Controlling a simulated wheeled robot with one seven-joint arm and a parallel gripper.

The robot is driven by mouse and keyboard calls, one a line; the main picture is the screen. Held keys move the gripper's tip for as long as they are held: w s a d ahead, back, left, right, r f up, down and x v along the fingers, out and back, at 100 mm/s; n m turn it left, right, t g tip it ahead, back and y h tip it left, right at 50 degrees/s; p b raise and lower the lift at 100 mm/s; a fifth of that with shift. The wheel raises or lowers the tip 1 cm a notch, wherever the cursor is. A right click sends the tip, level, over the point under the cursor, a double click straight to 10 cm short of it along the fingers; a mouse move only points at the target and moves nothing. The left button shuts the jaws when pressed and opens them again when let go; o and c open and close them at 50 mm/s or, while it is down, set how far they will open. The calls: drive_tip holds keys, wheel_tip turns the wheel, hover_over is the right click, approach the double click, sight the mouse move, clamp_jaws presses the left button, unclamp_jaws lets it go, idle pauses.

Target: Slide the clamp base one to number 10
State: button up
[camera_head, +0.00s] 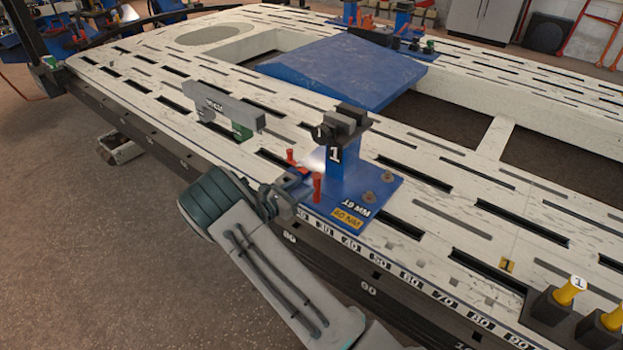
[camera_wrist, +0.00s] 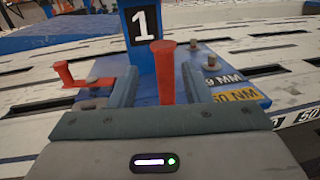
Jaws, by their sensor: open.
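Clamp base one is a blue plate (camera_head: 350,196) with a blue post marked 1 (camera_head: 335,155) and a dark clamp head (camera_head: 342,120). It sits on the white slotted frame bench (camera_head: 430,200) near its front edge. In the wrist view the post (camera_wrist: 143,30) stands straight ahead. An upright red pin (camera_head: 317,187) rises from the plate; a second red handle (camera_head: 291,157) is farther left. My gripper (camera_head: 290,190) is at the plate's near left edge. Its open fingers (camera_wrist: 157,88) stand on either side of the upright red pin (camera_wrist: 164,70); contact cannot be told.
A number scale (camera_head: 400,275) runs along the bench's front edge; many figures are hard to read. A grey bar on a green block (camera_head: 225,108) stands to the left. Black blocks with yellow pins (camera_head: 560,300) stand at right. Bare slotted surface lies on both sides of the base.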

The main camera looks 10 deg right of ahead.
drive_tip(key=p+v, duration=0.1)
drive_tip(key=v, duration=0.7)
drive_tip(key=s+d+r+m+g+y+p, duration=0.25)
drive_tip(key=s+d+r+m+p, duration=0.2)
drive_tip(key=r, duration=0.45)
drive_tip(key=s+d+r+m+g+y+p, duration=0.2)
drive_tip(key=s+d+r+m+g+p, duration=0.25)
drive_tip(key=r, duration=0.35)
drive_tip(key=s+d+r+m+g+y+p, duration=0.25)
drive_tip(key=s+r+m+p, duration=0.2)
drive_tip(key=r, duration=0.45)
drive_tip(key=s+r+m+t+y+p, duration=0.1)
drive_tip(key=s+r+m+y+p, duration=0.3)
drive_tip(key=s+r+p, duration=0.3)
drive_tip(key=s+a+r+m+t+y+p, duration=0.1)
drive_tip(key=s+r+m+t+y+p, duration=0.1)
drive_tip(key=s+r+m+y+p, duration=0.2)
drive_tip(key=s+r+m+p, duration=0.3)
drive_tip(key=s+r, duration=0.5)
drive_tip(key=r, duration=0.5)
drive_tip(key=shift+r+p, duration=0.3)
drive_tip(key=shift+p, duration=0.45)
